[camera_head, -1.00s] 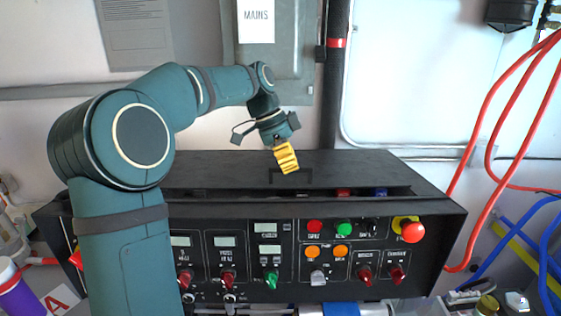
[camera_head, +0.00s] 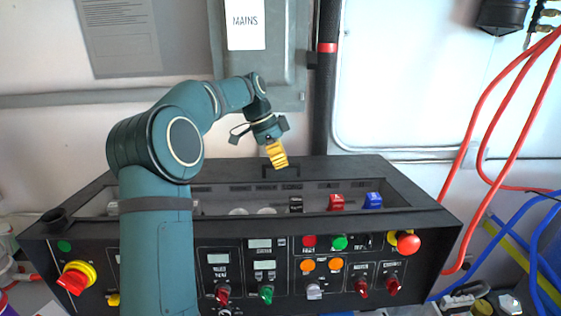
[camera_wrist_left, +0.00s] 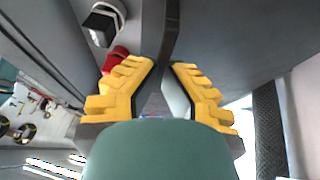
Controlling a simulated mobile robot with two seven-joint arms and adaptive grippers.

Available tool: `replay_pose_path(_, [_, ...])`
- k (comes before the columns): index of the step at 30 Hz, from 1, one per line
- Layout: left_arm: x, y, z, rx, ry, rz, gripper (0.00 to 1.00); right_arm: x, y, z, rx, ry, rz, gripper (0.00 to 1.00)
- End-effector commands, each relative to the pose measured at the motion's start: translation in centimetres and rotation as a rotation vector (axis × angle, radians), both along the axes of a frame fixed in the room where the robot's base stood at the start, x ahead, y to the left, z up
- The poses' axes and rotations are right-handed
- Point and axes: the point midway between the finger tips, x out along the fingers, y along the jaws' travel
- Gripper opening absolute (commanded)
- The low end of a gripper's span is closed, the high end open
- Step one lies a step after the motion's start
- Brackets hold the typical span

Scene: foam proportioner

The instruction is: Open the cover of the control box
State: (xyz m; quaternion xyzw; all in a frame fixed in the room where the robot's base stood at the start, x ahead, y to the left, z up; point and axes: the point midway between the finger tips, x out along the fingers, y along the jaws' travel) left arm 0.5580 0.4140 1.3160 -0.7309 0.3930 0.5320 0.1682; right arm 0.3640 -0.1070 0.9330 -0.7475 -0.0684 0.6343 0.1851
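The black control box (camera_head: 425,217) stands against the wall. Its cover (camera_head: 325,168) is at the back of the top, partly open, leaving a wide slot in front of it. Black, red (camera_head: 336,202) and blue (camera_head: 373,201) switches show inside the slot. My left gripper (camera_head: 280,164) is at the thin dark handle (camera_head: 266,173) on the cover. In the left wrist view, the yellow fingertips (camera_wrist_left: 165,68) close on the dark handle strip (camera_wrist_left: 170,35) between them. A black switch and a red one (camera_wrist_left: 118,56) show beside the fingers. My right gripper is out of view.
The front panel carries several knobs and buttons, with a red emergency button (camera_head: 408,243) at the right. A grey mains box (camera_head: 285,60) hangs on the wall behind my gripper. Red hoses (camera_head: 487,120) run down at the right. My left arm covers part of the panel.

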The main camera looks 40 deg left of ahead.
Motion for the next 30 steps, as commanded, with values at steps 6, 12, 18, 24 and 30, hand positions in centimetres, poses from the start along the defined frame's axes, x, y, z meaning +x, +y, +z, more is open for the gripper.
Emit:
replay_pose_path(6, [0.2,0.2,-0.5,-0.002,0.008,-0.001,0.0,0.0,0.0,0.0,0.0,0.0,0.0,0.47])
replay_pose_path(12, [0.1,0.2,-0.5,-0.002,0.008,-0.001,0.0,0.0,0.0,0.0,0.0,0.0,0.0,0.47])
replay_pose_path(18, [0.2,0.2,-0.3,-0.001,0.006,-0.001,0.39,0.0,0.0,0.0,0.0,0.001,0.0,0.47])
replay_pose_path(24, [0.2,0.2,-0.2,-0.001,0.002,0.0,0.39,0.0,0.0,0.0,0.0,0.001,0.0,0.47])
replay_pose_path(30, [0.1,0.9,1.4,0.001,0.0,0.001,0.39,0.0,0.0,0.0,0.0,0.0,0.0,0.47])
